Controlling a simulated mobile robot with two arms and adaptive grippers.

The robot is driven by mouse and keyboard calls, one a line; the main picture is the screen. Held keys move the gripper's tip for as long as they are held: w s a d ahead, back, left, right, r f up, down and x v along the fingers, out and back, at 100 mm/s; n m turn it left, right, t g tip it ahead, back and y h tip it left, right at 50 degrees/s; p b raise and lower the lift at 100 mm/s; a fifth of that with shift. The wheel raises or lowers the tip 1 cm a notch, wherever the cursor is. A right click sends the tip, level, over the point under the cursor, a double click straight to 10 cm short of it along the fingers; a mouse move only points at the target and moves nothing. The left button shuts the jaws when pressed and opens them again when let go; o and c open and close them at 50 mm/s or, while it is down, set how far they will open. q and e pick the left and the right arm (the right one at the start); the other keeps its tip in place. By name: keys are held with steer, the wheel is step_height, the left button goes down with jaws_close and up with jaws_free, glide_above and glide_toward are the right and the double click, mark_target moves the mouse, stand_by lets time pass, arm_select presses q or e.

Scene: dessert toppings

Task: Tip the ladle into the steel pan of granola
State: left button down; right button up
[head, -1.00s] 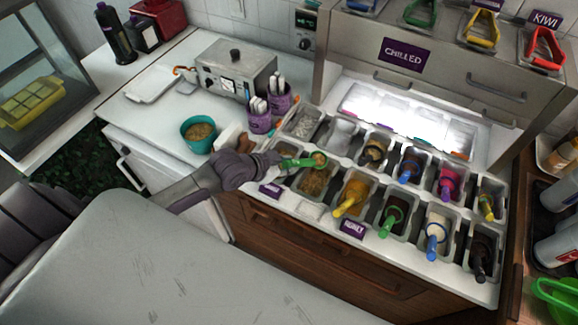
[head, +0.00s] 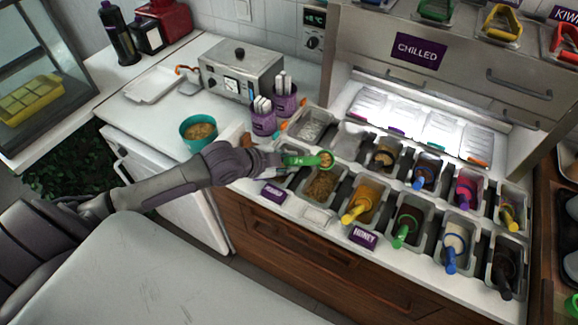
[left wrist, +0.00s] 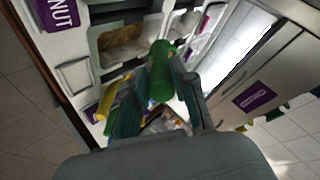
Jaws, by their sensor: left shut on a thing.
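My left gripper (head: 278,160) is shut on the handle of a green ladle (head: 300,160). The ladle's bowl, at its right end, holds some brown topping and hangs above the counter pans. The steel pan of granola (head: 322,186) is just below and in front of the ladle bowl, with brown granola inside. In the left wrist view the green handle (left wrist: 160,72) stands between my fingers (left wrist: 160,100), and a pan with brown contents (left wrist: 118,48) shows beyond it. My right gripper is not in view.
Several topping pans with coloured ladles fill the counter to the right, including one with a yellow ladle (head: 358,208). A teal bowl (head: 198,131) with brown contents stands at the left. Purple cups (head: 264,122) and the chilled cabinet (head: 420,75) stand behind.

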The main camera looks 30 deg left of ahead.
arm_select(q)
steer(key=shift+s+f+m+t+h+b, duration=0.1)
steer(key=shift+f+m+t+b, duration=0.1)
steer(key=shift+m+b, duration=0.95)
steer(key=shift+s+f+m+t+h+b, duration=0.15)
steer(key=shift+m+b, duration=0.65)
steer(key=shift+b, duration=0.7)
steer(key=shift+s+f+m+t+h+b, duration=0.1)
steer(key=shift+f+m+b, duration=0.1)
steer(key=shift+m+b, duration=0.95)
steer(key=m, duration=0.2)
steer(key=d+m+t, duration=0.1)
steer(key=m, duration=0.2)
steer(key=shift+s+r+m+b, duration=0.1)
steer(key=shift+s+m+b, duration=0.1)
steer(key=shift+m+b, duration=0.15)
steer(key=m, duration=0.2)
steer(key=s+m, duration=0.1)
steer(key=m, duration=0.2)
steer(key=d+m, duration=0.1)
steer(key=m, duration=0.1)
steer(key=shift+s+r+h+p, duration=0.15)
steer(key=shift+s+h+p, duration=0.1)
steer(key=shift+p, duration=0.1)
